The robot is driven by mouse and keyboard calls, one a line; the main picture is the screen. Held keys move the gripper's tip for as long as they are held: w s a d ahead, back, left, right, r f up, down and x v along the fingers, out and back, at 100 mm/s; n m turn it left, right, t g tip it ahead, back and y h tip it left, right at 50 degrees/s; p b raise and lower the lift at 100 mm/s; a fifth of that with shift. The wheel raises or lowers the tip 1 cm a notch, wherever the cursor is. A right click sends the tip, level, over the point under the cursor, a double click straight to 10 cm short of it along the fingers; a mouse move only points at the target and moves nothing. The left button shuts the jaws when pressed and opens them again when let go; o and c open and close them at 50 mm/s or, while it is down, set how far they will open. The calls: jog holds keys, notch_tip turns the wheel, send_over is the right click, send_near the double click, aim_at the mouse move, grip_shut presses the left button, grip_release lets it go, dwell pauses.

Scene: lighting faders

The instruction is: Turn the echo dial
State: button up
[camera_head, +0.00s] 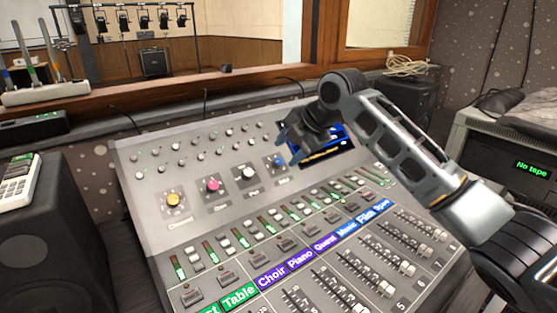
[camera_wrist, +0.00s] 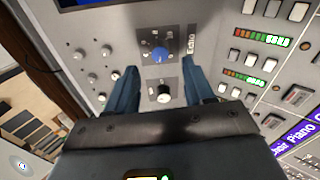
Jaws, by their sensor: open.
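The echo dial (camera_wrist: 160,54) is a blue round knob with the label "Echo" beside it in the wrist view. In the head view the blue dial (camera_head: 280,161) is the rightmost of the row of coloured dials, close by my gripper (camera_head: 293,148). In the wrist view my gripper (camera_wrist: 160,71) is open, with one finger on each side of the dial column. The blue dial lies just beyond the fingertips, roughly centred between them. I see nothing held, and contact with the dial does not show.
A white dial (camera_head: 249,174), a pink dial (camera_head: 213,185) and an orange dial (camera_head: 173,199) line up leftward. A small screen (camera_head: 325,148) is partly behind my gripper. Fader channels with coloured labels (camera_head: 272,275) fill the console's lower part. A black speaker (camera_head: 50,240) stands left.

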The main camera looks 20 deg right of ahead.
aim_at(279, 161)
jog(key=shift+x, duration=2.55)
grip_shut()
